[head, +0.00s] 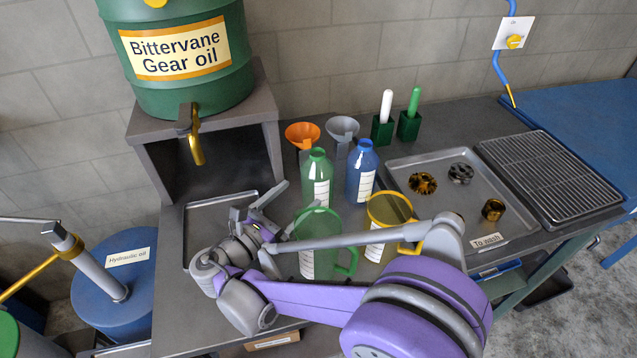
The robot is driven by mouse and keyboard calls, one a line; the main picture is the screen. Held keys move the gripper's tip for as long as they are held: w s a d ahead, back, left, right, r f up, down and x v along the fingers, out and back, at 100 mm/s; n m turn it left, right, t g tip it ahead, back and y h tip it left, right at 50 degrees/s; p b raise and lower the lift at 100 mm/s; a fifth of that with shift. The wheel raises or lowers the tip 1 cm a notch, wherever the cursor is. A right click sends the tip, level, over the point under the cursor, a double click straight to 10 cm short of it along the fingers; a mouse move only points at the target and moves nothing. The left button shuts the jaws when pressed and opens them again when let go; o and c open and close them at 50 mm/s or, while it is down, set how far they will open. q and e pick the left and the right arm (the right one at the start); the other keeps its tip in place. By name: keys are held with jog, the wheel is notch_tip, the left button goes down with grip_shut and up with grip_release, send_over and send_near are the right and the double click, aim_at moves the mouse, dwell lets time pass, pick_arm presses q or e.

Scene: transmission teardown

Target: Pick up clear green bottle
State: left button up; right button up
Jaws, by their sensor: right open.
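The clear green bottle (315,181) stands upright on the grey bench, with a white label on its front. It is see-through green with a narrow neck. A green jug (318,224) with a side handle stands in front of it, and my right arm crosses the jug. My right gripper (262,204) is open and looks empty, to the left of the bottle and jug, over the bench near the metal tray. It appears apart from the bottle. My left gripper is not in view.
A blue bottle (361,172) stands close right of the green bottle, with orange (302,133) and grey (342,127) funnels behind. A yellow-rimmed jug (388,212) stands in front. A green oil drum (180,65) with a tap sits on a stand at left. A parts tray (413,168) lies right.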

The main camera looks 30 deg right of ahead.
aim_at(307, 187)
jog(key=x, duration=0.6)
jog(key=shift+d+r, duration=0.2)
jog(key=shift+d, duration=0.1)
jog(key=shift+c, duration=0.3)
jog(key=c, duration=0.9)
